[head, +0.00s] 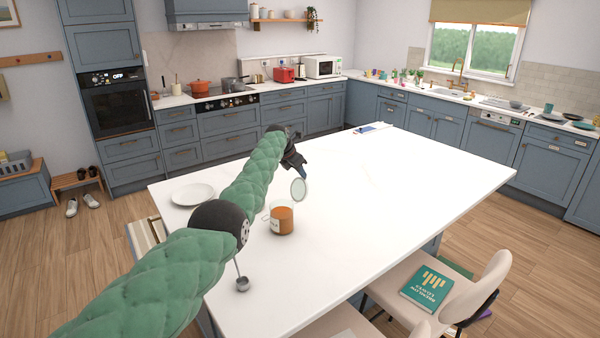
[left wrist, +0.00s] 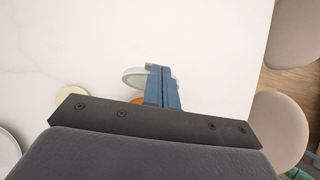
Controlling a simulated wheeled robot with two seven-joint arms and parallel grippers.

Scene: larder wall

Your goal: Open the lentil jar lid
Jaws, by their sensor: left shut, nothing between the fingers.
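The lentil jar (head: 282,220) is a clear glass jar of orange lentils, upright on the white island, with a wire loop at its left side. Its round glass lid (head: 298,190) appears tipped up, standing steeply above the jar's far right rim. My left gripper (head: 301,174) is shut and empty, just above and behind the lid. In the left wrist view its blue fingers (left wrist: 162,85) are together and overlap the lid (left wrist: 132,77); I cannot tell whether they touch it. A little orange of the jar (left wrist: 137,100) shows below; the rest is hidden. My right gripper is out of view.
A white plate (head: 193,194) lies on the island (head: 420,180) left of my arm. A small metal cup (head: 242,284) is near the front left edge. Chairs, one with a teal book (head: 427,287), stand at the front right. The island's right side is largely clear.

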